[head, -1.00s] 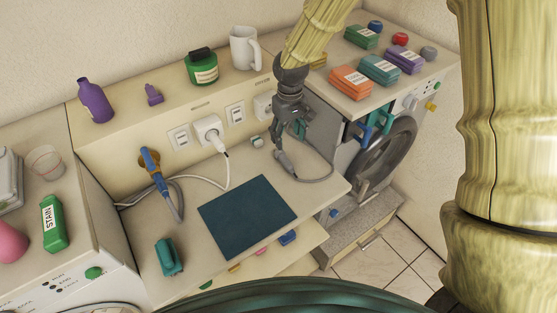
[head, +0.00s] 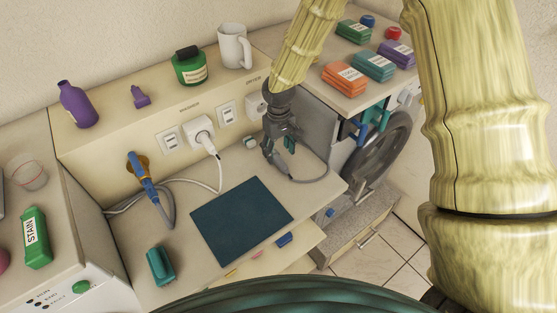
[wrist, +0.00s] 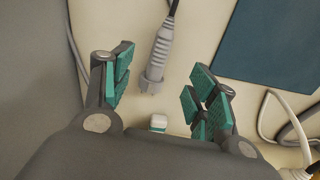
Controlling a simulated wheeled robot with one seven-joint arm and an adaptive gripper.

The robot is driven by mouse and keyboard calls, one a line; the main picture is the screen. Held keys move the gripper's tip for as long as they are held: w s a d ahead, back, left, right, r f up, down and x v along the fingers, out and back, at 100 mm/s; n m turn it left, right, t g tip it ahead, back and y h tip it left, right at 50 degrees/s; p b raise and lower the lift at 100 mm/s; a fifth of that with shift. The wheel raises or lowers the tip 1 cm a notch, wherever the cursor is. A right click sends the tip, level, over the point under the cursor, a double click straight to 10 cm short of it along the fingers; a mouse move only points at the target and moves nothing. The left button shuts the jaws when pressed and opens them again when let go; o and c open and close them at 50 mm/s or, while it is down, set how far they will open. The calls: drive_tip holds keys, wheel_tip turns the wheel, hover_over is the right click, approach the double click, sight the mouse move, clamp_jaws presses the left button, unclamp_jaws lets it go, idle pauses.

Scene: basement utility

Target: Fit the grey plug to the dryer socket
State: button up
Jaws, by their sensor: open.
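The grey plug (wrist: 157,60) lies on the counter with its dark cable running away from my gripper in the wrist view. My gripper (wrist: 160,90) is open and empty, its teal-padded fingers apart, with the plug's prong end between and beyond them. In the head view my gripper (head: 279,150) is low over the counter and partly hides the plug; the grey cable (head: 313,178) curves off to the right. The dryer socket (head: 253,104) is on the back panel under the DRYER label, partly covered by my wrist.
A white plug (head: 202,136) sits in a panel socket, and a blue plug (head: 140,170) is at a brown outlet. A dark blue mat (head: 242,220) lies on the counter. A small white-and-green item (wrist: 158,122) lies near my fingers.

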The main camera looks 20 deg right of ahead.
sight(279, 158)
drive_tip(key=shift+w+d+f+p, duration=0.1)
drive_tip(key=shift+w+f+p, duration=0.1)
drive_tip(key=shift+f+p, duration=0.45)
drive_tip(key=shift+w+f+p, duration=0.15)
drive_tip(key=shift+f+p, duration=0.25)
drive_tip(key=shift+f, duration=0.3)
drive_tip(key=shift+f+p, duration=0.35)
drive_tip(key=shift+f, duration=0.95)
drive_tip(key=c, duration=1.2)
